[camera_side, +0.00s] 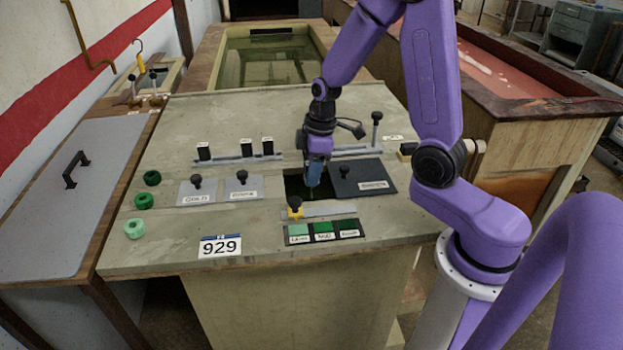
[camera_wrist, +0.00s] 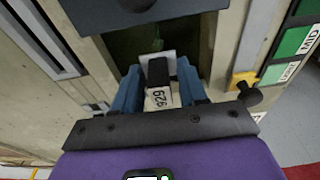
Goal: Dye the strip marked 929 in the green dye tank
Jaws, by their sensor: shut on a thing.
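My gripper (camera_side: 312,184) points down at the open dark tank opening (camera_side: 295,186). Its blue fingers (camera_wrist: 158,92) are shut on a black clip bearing a white tag marked 929 (camera_wrist: 159,98). Beyond the clip the dark opening shows in the wrist view (camera_wrist: 122,46), with a faint green tint inside. How far the strip hangs into the tank is hidden. The tank's dark lid (camera_side: 361,175) lies open to the right, its label too blurred to read surely. A 929 card (camera_side: 220,246) stands at the bench's front edge.
Two closed grey lids (camera_side: 242,193) sit left of the opening. Several black-topped clips (camera_side: 246,147) stand on the rear rail. A yellow slider (camera_side: 295,211) and a green shade card (camera_side: 323,231) lie in front. Green rings (camera_side: 144,201) lie at the left.

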